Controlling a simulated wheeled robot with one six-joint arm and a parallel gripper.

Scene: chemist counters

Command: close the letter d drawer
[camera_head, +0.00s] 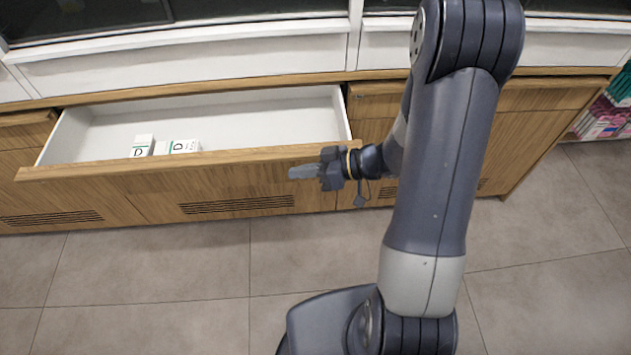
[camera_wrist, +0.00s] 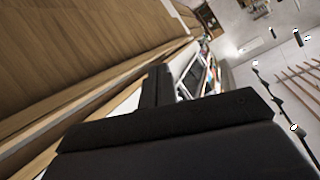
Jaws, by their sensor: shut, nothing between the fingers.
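The drawer (camera_head: 230,160) with a wooden front and white inside stands pulled out from the counter in the head view. Two small white boxes marked D, one (camera_head: 143,146) upright and one (camera_head: 178,147) beside it, are in the drawer. My gripper (camera_head: 292,172) is shut and empty, in front of the drawer front near its right end, pointing left. Whether it touches the front cannot be told. In the wrist view my dark gripper (camera_wrist: 160,95) fills the lower part, with wooden surfaces at the left.
A wooden counter (camera_head: 520,97) runs behind, with neighbouring drawers shut on both sides. Pink and teal packages (camera_head: 605,118) sit on a shelf at the far right. The tiled floor (camera_head: 150,280) in front is clear.

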